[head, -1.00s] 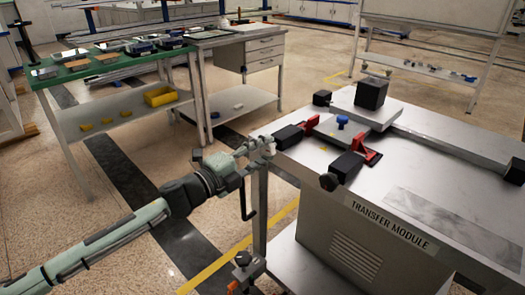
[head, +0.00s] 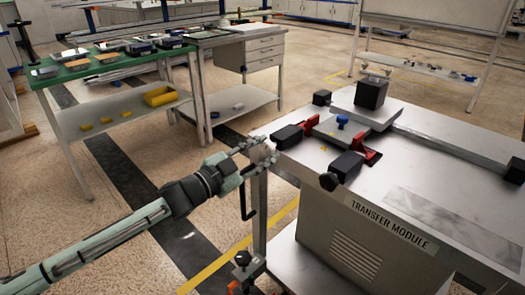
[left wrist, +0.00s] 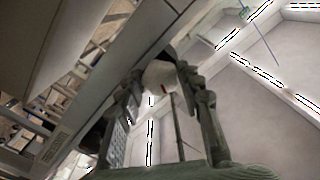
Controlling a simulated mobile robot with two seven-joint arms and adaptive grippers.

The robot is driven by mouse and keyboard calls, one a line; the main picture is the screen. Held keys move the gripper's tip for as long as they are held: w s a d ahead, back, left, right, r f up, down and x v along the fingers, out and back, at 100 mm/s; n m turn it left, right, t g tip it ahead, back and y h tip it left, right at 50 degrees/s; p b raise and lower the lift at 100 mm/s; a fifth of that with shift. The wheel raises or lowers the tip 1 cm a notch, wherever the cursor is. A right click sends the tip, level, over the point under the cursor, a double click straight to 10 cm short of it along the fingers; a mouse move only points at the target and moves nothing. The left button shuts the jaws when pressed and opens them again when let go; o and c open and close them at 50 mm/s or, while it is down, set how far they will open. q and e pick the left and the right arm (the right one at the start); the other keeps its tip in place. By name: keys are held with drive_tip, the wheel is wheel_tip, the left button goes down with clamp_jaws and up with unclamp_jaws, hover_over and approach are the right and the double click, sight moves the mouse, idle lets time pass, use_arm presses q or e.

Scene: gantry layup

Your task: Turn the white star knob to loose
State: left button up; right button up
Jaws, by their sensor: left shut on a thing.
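The white star knob (head: 263,153) sits at the left corner of the transfer module table, just below the top's edge. My left gripper (head: 256,149) is at the end of its green arm, with its fingers around the knob. In the left wrist view, the pale knob (left wrist: 160,75) is between the two fingers (left wrist: 163,84), which are shut on it. A small red mark shows near the knob there. The fingers hide part of the knob. My right gripper is in neither view.
The transfer module table (head: 430,195) carries black-and-red clamps (head: 293,133) close to the knob. A black crank handle (head: 244,200) hangs below it. A green-topped bench (head: 80,68) stands back left. The floor between is open.

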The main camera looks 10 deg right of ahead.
use_arm(q)
drive_tip(key=shift+n, duration=2.3)
drive_tip(key=o, duration=1.2)
drive_tip(key=shift+c, duration=0.2)
drive_tip(key=v, duration=1.2)
